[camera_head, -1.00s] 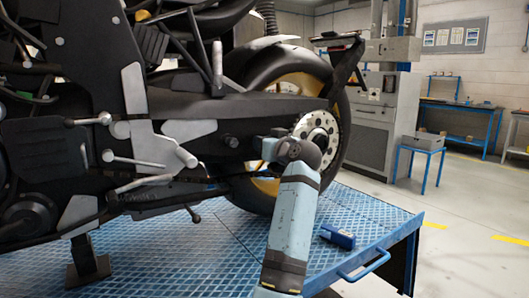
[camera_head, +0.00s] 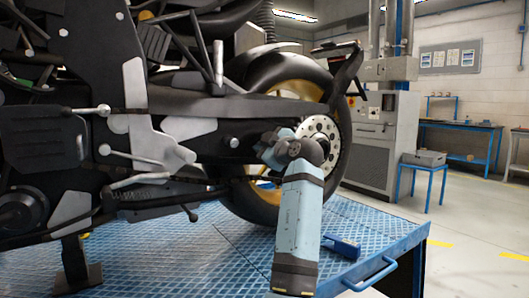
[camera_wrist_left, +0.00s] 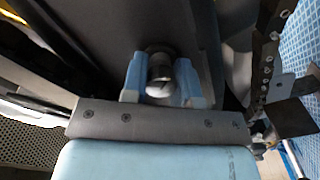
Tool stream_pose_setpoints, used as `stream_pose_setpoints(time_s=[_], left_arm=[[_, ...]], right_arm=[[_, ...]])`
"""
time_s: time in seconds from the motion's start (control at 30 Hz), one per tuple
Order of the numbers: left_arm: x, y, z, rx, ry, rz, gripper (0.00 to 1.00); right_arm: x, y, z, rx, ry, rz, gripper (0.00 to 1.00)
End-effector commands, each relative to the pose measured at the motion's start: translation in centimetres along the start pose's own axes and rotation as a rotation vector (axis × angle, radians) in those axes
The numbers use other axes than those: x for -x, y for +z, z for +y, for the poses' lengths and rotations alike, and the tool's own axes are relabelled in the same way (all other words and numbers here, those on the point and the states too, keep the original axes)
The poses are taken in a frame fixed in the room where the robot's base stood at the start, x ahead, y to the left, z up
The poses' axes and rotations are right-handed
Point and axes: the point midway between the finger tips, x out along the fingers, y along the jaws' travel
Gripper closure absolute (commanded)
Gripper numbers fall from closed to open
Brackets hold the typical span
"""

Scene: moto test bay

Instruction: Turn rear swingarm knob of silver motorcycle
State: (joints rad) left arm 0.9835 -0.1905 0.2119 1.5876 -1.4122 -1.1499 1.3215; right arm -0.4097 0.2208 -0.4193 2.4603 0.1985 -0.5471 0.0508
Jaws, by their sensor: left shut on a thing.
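The motorcycle (camera_head: 200,110) stands on the blue platform, its dark swingarm running right to the rear wheel. My left gripper (camera_head: 262,153) is at the rear part of the swingarm, just left of the brake disc. In the left wrist view, its two light-blue fingers (camera_wrist_left: 159,88) stand on either side of a rounded metal knob (camera_wrist_left: 159,75) with a dark collar. The gripper is shut on this knob, which sticks out from the dark swingarm surface (camera_wrist_left: 150,25). In the head view, the gripper hides the knob. My right gripper is not in view.
The rear wheel (camera_head: 258,203) and perforated brake disc (camera_head: 318,128) are close to my left wrist. A blue tool or box (camera_head: 341,247) lies on the platform (camera_head: 225,268), right of my forearm. The platform has a blue handle (camera_head: 371,276). A cabinet and benches stand farther back.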

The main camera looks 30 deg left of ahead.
Motion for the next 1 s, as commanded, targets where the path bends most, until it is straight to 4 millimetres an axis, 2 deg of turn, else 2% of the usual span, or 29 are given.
stream_pose_setpoints(time_s=[0.33,0.87,0.9,1.0], left_arm=[[0.04,0.27,-0.22,0.137,-0.003,-0.003,0.97],[0.04,0.20,-0.16,0.160,-0.003,-0.003,0.97],[0.04,0.20,-0.16,0.160,-0.003,-0.003,0.68],[0.04,0.18,-0.14,0.160,-0.003,-0.003,0.47]], right_arm=[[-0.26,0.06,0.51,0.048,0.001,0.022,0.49],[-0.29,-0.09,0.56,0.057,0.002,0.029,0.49],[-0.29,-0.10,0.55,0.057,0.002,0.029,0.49],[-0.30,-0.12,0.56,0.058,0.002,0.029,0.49]])
